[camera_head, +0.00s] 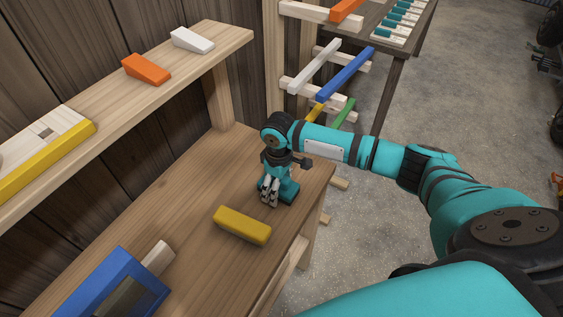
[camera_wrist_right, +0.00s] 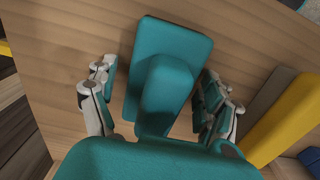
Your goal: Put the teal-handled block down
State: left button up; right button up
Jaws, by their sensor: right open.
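The teal-handled block (camera_head: 291,190) appears to rest on the wooden workbench (camera_head: 190,200), near its right end. In the right wrist view the block (camera_wrist_right: 175,45) has a flat teal base with a raised teal handle. My right gripper (camera_head: 269,193) is above it, pointing down. In the wrist view the fingers of my right gripper (camera_wrist_right: 158,78) are spread on both sides of the handle, with gaps, and hold nothing. Part of the block is hidden behind the fingers in the head view and by the teal hand in the wrist view. My left gripper is not in view.
A yellow block (camera_head: 242,225) lies close to my right gripper. A blue-framed box (camera_head: 112,285) stands at the bench's front left. A shelf (camera_head: 215,45) above holds orange (camera_head: 146,69) and white (camera_head: 192,40) wedges. A rack with coloured bars (camera_head: 345,73) stands beyond the bench.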

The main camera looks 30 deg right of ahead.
notch_tip(320, 180, up, 17)
jog(key=s+b, duration=0.1)
jog(key=b, duration=0.2)
jog(key=shift+d+r, duration=0.15)
jog(key=shift+d, duration=0.25)
